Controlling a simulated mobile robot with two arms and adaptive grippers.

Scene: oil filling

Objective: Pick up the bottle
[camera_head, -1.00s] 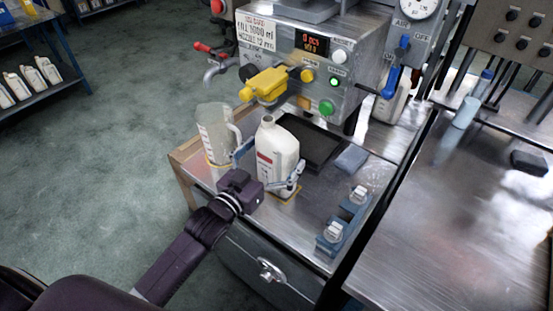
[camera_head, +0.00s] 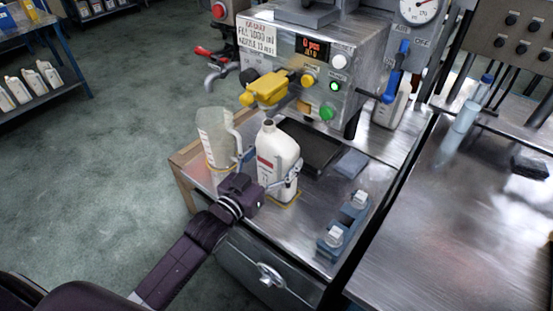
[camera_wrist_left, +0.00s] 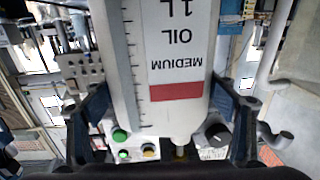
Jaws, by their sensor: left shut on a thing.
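A white oil bottle (camera_head: 277,155) with a red-banded label stands upright at the front of the metal worktop, by a yellow outline. My left gripper (camera_head: 269,166) is shut around its body, one finger on each side. In the left wrist view the bottle (camera_wrist_left: 170,60) fills the middle and its label reads upside down: medium oil, 1 L. The fingers of my left gripper (camera_wrist_left: 166,112) flank it there. I cannot tell whether the bottle's base is still touching the worktop. My right gripper is not in view.
A clear measuring jug (camera_head: 214,138) stands close left of the bottle. The filling machine (camera_head: 325,65) with its yellow nozzle part (camera_head: 268,88) is behind. A black tray (camera_head: 310,147) and a blue holder with two white caps (camera_head: 345,224) lie to the right.

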